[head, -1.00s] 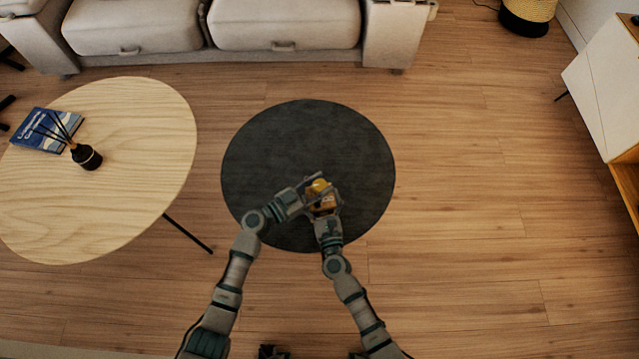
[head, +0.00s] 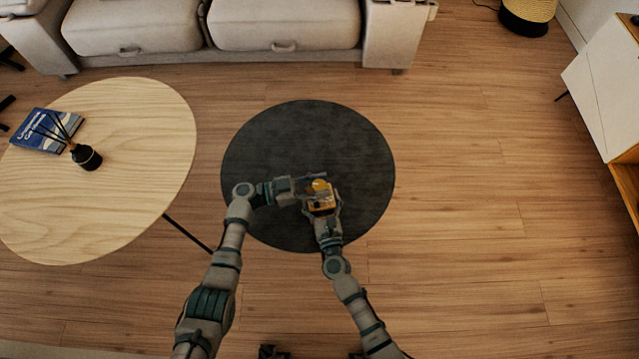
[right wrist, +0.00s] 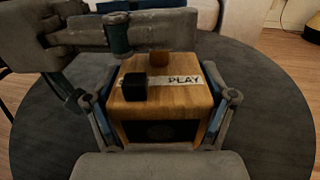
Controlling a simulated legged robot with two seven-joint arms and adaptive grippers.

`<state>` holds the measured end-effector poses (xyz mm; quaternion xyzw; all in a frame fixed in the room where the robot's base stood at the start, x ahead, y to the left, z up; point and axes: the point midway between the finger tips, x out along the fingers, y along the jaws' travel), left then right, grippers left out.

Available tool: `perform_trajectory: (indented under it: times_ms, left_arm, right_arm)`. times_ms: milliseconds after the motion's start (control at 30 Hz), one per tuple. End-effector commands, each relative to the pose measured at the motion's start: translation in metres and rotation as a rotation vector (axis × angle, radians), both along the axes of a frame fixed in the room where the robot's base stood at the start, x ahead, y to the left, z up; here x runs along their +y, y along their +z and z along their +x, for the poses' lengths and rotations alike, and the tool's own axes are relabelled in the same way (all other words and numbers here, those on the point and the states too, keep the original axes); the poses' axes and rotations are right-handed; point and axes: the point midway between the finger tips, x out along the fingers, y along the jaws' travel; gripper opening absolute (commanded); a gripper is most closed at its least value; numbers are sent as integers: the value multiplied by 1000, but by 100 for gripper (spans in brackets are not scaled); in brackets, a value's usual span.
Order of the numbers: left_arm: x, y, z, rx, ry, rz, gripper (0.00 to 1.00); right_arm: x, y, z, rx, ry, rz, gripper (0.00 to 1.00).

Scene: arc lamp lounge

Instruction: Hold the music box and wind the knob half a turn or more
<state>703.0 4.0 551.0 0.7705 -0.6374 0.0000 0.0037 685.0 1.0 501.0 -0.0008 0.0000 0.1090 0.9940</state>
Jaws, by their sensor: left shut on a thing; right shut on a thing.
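The music box (head: 322,205) is a small wooden box held over a dark round surface. In the right wrist view the box (right wrist: 165,100) has a black block (right wrist: 133,88) and a "PLAY" strip (right wrist: 184,79) on top, and a small brown piece (right wrist: 159,59) behind them. My right gripper (right wrist: 163,112) is shut on the box, a finger on either side.
The dark round surface (head: 280,140) is otherwise clear. A light wooden table (head: 130,130) stands left with a blue book (head: 35,140) and a black reed diffuser (head: 87,157). A sofa (head: 285,25) is at the back, a white cabinet (head: 605,85) at right. Floor at right is free.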

Motion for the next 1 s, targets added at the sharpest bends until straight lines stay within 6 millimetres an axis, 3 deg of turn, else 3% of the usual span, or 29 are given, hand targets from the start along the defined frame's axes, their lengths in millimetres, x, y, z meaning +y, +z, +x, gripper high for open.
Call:
perform_trajectory:
  times_ms: [200, 233, 333, 733, 1000]
  left_arm:
    - [7, -3, 4, 1, 19, 7, 7]
    - [7, -3, 4, 1, 19, 7, 44]
    - [6, -2, 3, 1, 17, 6, 68]
    - [9, -2, 0, 1, 9, 3, 68]
    - [62, -3, -9, 0, 11, 5, 68]
  right_arm:
    - [-2, -1, -1, 1, -6, 3, 24]
    - [-2, -1, -1, 1, -6, 3, 24]
    - [-2, -1, -1, 2, -6, 3, 25]
    - [-2, -1, 0, 1, -4, 1, 25]
    - [-2, -1, 0, 2, -3, 1, 25]
